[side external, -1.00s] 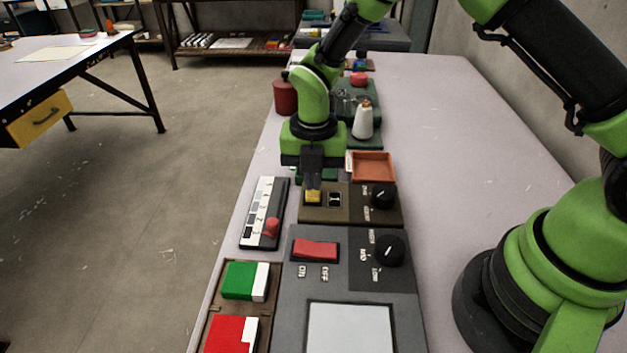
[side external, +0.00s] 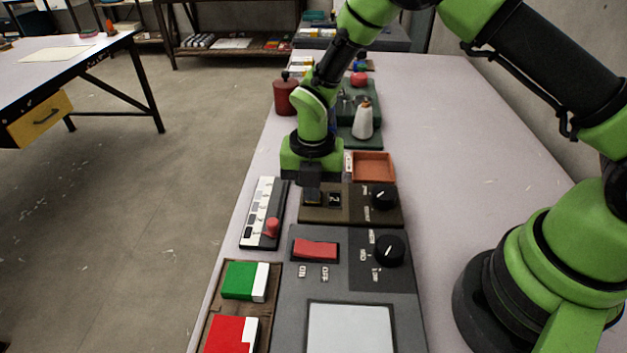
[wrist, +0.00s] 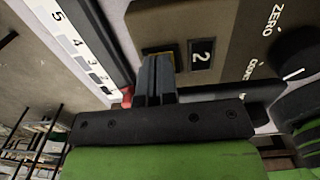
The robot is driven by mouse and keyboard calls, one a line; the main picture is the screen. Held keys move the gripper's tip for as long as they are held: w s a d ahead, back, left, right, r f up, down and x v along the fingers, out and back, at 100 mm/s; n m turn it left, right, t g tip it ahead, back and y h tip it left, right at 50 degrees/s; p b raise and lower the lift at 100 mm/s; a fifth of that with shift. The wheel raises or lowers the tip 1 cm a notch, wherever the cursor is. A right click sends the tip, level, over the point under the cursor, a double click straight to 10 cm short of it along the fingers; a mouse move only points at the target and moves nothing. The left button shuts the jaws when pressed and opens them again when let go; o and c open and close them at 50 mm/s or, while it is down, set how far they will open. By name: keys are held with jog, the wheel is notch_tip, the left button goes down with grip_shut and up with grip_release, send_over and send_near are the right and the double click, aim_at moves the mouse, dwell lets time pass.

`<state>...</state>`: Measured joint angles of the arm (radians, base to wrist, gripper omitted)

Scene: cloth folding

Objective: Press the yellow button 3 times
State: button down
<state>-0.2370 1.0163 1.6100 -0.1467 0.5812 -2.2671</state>
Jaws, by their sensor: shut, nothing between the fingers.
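The yellow button (wrist: 160,50) sits on a brown control panel (side external: 350,215), left of a small dark display (wrist: 201,54) that reads 2. My gripper (side external: 312,190) is shut and empty, with its fingers pointing down onto the button. In the wrist view my gripper's fingertips (wrist: 155,60) cover most of the button, leaving only a thin yellowish edge showing. In the side external view the button looks dark under the fingers. The fingertips are at or very close to its surface; I cannot tell whether it is pressed in.
A black ZERO knob (side external: 384,197) is right of the display. A slider panel (side external: 262,205) with a red knob is left. A red rocker switch (side external: 315,249) is on the nearer grey panel. An orange tray (side external: 373,166) is behind. The table's right side is clear.

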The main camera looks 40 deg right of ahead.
jog(key=shift+s+d+f, duration=0.1)
jog(key=shift+s+f, duration=0.1)
jog(key=shift+f, duration=0.05)
notch_tip(320, 180, up, 15)
jog(key=shift+w+f, duration=0.2)
jog(key=shift+f, duration=0.1)
dwell(2.4)
jog(key=m+t+y, duration=0.1)
jog(key=m+t, duration=0.1)
jog(key=m, duration=0.2)
jog(key=f+m+t+y, duration=0.1)
jog(key=m+t, duration=0.2)
jog(key=m, duration=0.1)
jog(key=f+m+t+y, duration=0.1)
jog(key=m+t+y, duration=0.1)
jog(key=m+t, duration=0.1)
jog(key=shift+s+a+m, duration=0.2)
jog(key=shift+s+m, duration=0.1)
jog(key=shift+m, duration=0.5)
